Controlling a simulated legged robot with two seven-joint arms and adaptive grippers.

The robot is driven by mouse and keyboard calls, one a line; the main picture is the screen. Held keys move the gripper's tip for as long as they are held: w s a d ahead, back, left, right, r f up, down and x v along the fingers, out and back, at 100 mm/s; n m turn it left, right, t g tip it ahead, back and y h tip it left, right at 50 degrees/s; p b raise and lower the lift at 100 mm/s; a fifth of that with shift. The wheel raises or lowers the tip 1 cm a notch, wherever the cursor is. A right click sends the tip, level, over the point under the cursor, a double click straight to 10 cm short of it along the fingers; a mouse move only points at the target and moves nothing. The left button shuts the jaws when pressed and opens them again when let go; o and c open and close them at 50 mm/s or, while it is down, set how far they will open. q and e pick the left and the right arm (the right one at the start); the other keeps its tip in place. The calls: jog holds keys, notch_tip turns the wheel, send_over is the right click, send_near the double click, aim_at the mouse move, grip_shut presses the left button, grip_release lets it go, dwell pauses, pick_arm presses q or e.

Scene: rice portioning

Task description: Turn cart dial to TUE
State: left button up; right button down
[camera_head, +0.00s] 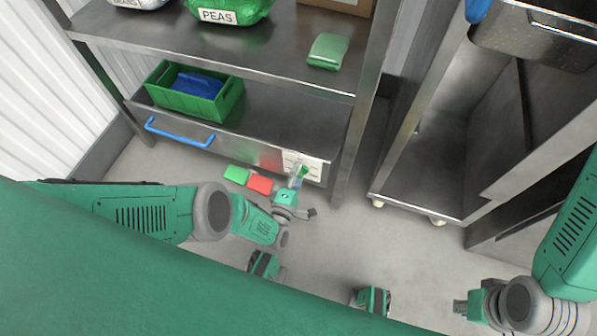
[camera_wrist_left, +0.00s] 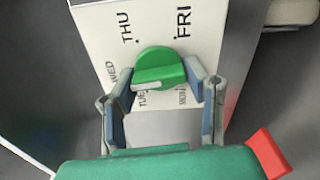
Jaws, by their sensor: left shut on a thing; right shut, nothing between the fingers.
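The green dial (camera_wrist_left: 158,62) sits on a white label plate (camera_wrist_left: 95,32) with day names. THU, FRI, WED, TUE and MON show around it, TUE and MON partly covered. The plate also shows on the cart's front (camera_head: 317,172) in the head view, with the dial (camera_head: 304,171) there. My left gripper (camera_wrist_left: 170,84) is shut on the dial, one finger on each side. It also shows in the head view (camera_head: 297,181). A pale stripe lies along the dial's lower-left edge, near TUE; its exact pointing I cannot tell. My right gripper (camera_head: 460,307) is shut and empty, low at the right.
The steel cart holds a green crate (camera_head: 222,103) with a blue item inside, and a blue handle (camera_head: 180,139). A green pack (camera_head: 328,51) and a PEAS bag (camera_head: 228,12) lie on its upper shelf. A steel rack (camera_head: 445,160) stands right; floor between my grippers looks mostly clear.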

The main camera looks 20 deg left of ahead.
pick_arm(q)
jog(key=n, duration=0.3)
jog(key=f+n, duration=0.1)
jog(key=n, duration=0.1)
jog(key=shift+s+n, duration=0.25)
jog(key=shift+n, duration=2.35)
jog(key=o, duration=1.2)
jog(key=shift+c, duration=0.2)
jog(key=shift+w+r, duration=0.1)
jog(key=shift+w+r, duration=0.15)
jog(key=shift+d+r, duration=0.1)
jog(key=shift+r, duration=4.7)
